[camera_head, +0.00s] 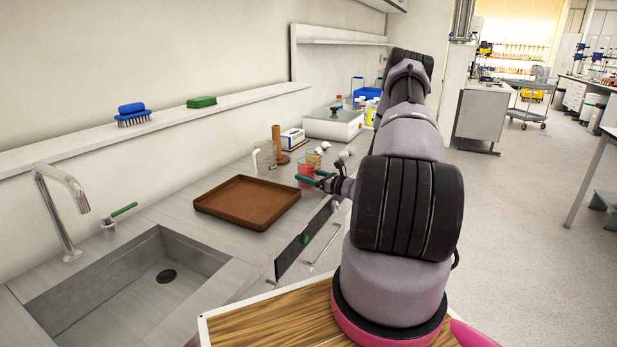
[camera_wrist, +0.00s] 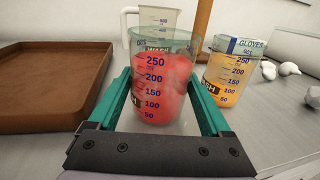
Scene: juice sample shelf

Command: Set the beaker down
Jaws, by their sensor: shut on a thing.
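A clear beaker with red contents and a printed scale (camera_wrist: 163,85) stands upright between the green fingers of my gripper (camera_wrist: 163,100) in the wrist view. The fingers are shut on its sides. In the head view the red beaker (camera_head: 306,172) is near the far right corner of the brown tray, at the end of my arm. Whether its base touches the counter (camera_head: 170,208) cannot be told. A second beaker with orange contents (camera_wrist: 230,72) stands just right of it in the wrist view.
The brown tray (camera_head: 247,221) lies empty left of the beaker. A pale jug (camera_wrist: 157,22) and a brown upright post (camera_wrist: 203,18) stand behind. White rounded pieces (camera_wrist: 289,69) lie to the right. The sink (camera_head: 140,275) is at the near left.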

